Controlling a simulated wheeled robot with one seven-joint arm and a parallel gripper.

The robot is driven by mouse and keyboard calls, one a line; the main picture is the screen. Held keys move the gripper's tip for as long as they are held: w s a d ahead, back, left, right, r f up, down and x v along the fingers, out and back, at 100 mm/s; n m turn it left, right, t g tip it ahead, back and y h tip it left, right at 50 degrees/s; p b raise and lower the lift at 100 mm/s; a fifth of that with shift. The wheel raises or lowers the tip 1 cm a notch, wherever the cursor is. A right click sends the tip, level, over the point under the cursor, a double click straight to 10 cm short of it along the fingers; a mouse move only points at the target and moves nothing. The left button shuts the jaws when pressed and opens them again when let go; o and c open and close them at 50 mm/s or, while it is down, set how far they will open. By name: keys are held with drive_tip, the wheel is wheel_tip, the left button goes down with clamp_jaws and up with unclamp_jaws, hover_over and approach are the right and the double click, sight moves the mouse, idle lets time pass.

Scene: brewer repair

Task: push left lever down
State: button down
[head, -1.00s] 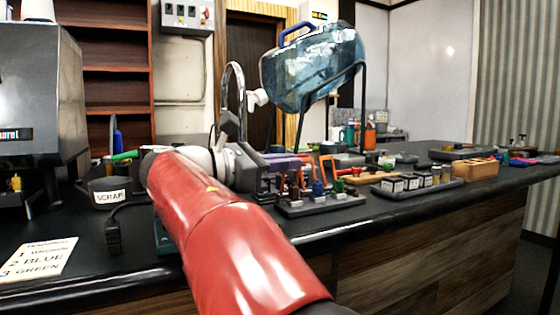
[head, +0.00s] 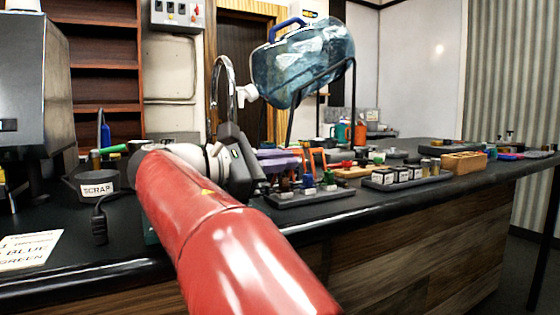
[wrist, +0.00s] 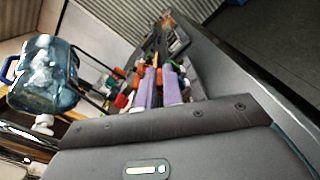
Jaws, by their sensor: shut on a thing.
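A grey box (head: 178,13) with several small dark switches or levers is on the back wall at the top left of the head view. I cannot tell whether one of them is the left lever. My gripper (head: 300,158) is above the counter at mid-picture, far below and to the right of that box. Its two purple fingers also show in the wrist view (wrist: 159,82), close together and pointing away from the camera. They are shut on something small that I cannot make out. My red and white arm hides part of the counter.
A blue water bottle (head: 303,62) lies tilted on a black stand behind my gripper. A tray of bottles (head: 310,197), a tray of dark jars (head: 408,180) and a wooden block (head: 463,162) stand to the right.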

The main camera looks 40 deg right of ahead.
drive_tip(key=c, duration=1.5)
unclamp_jaws()
drive_tip(key=shift+c, duration=0.2)
drive_tip(key=v, duration=0.8)
drive_tip(key=shift+s+p, duration=0.1)
drive_tip(key=shift+p, duration=0.25)
drive_tip(key=shift+s+d, duration=0.1)
